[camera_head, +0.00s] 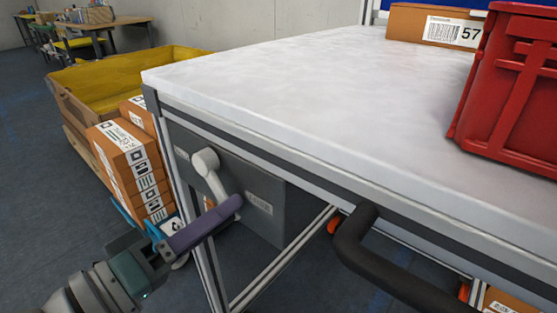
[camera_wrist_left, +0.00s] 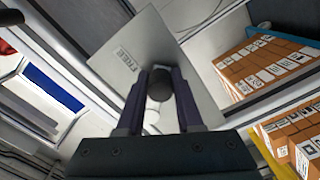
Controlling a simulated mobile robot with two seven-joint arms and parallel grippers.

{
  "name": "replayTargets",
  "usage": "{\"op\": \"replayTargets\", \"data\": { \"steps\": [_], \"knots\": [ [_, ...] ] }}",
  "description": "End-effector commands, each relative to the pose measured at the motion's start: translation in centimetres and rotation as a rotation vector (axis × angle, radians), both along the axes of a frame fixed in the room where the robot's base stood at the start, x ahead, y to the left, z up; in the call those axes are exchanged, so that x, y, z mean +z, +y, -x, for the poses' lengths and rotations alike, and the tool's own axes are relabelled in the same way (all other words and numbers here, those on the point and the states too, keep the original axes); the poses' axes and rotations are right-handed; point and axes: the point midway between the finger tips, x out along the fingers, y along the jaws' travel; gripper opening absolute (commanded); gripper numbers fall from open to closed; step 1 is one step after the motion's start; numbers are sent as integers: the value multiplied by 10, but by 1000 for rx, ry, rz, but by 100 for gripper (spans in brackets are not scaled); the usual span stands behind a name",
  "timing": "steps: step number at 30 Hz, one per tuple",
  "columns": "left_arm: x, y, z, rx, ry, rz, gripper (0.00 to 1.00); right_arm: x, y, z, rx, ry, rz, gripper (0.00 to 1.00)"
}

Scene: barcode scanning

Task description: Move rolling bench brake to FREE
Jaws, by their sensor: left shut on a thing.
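The brake lever (camera_head: 211,171) is pale grey and sits on a grey plate (camera_head: 268,232) under the left end of the rolling bench (camera_head: 270,85). From its round pivot it slants down and to the right. My left gripper (camera_head: 236,204), with purple fingers, is shut on the lever's lower end. In the left wrist view a dark round knob (camera_wrist_left: 159,85) lies between the two fingers. A label reading FREE (camera_wrist_left: 124,58) is on the plate. A small label (camera_head: 259,204) on the plate is too small to read in the head view. My right gripper is not in view.
A red crate (camera_head: 510,95) and a cardboard box (camera_head: 410,22) stand on the bench top. A black handle (camera_head: 385,265) juts from the bench's front edge. Stacked orange boxes (camera_head: 130,160) and a yellow-lined bin (camera_head: 125,80) stand left of the bench.

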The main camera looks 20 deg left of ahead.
Motion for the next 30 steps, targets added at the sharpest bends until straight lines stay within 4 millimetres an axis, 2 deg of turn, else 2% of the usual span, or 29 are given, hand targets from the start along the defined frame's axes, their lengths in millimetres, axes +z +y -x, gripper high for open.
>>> {"op": "replayTargets", "data": {
  "steps": [1, 2, 9, 16, 20, 30],
  "knots": [
    [-3, 1, 1, 3, 12, 4, 0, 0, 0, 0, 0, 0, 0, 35],
    [-3, 1, 1, 3, 12, 4, 36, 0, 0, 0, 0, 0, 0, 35],
    [-1, 0, 0, 0, 5, 1, 62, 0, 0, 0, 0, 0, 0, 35],
    [0, 0, 1, 0, 2, 0, 62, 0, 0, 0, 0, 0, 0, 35],
    [0, 4, 10, -1, 4, -2, 62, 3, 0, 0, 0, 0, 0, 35],
    [0, 28, 70, -1, 7, -1, 62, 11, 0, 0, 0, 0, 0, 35]
  ]
}}
